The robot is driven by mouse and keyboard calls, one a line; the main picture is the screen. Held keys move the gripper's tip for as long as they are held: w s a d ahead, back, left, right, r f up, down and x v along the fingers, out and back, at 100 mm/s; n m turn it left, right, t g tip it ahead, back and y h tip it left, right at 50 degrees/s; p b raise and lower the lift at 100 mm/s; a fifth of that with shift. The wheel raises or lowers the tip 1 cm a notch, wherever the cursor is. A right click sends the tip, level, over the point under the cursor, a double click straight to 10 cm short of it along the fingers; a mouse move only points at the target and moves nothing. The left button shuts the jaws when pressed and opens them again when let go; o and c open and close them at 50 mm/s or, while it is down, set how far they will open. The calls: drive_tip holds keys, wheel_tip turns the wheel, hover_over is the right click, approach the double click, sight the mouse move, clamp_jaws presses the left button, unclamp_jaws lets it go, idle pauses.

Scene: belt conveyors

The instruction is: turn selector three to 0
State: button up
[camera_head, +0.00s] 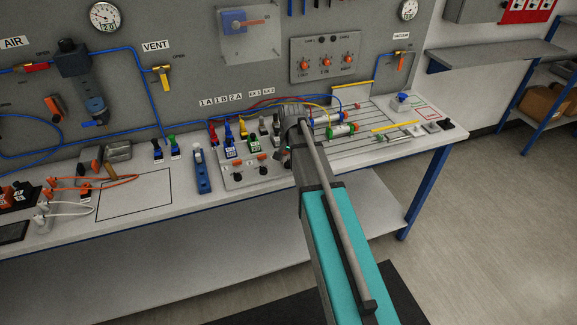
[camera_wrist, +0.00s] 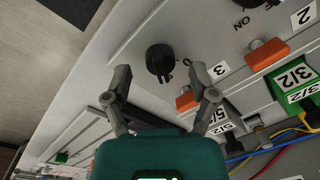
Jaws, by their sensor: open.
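In the wrist view a round black selector knob (camera_wrist: 160,60) sits on the grey panel, near a label reading 3 (camera_wrist: 218,71). A small dark mark lies just right of the knob; I cannot read it surely, nor tell the knob's setting. My gripper (camera_wrist: 160,74) is open and empty. Its fingertips lie on either side of the knob in the picture, apart from it; the height gap is unclear.
In the wrist view an orange switch (camera_wrist: 188,100) sits close to the right finger, with another orange switch (camera_wrist: 267,54) and a green valve (camera_wrist: 292,78) beyond. A second black knob (camera_wrist: 252,2) marked ON is at the top edge. Air hoses (camera_wrist: 275,140) run at lower right.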

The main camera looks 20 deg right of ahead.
drive_tip(key=shift+f, duration=0.45)
drive_tip(key=shift+c, duration=0.2)
clamp_jaws()
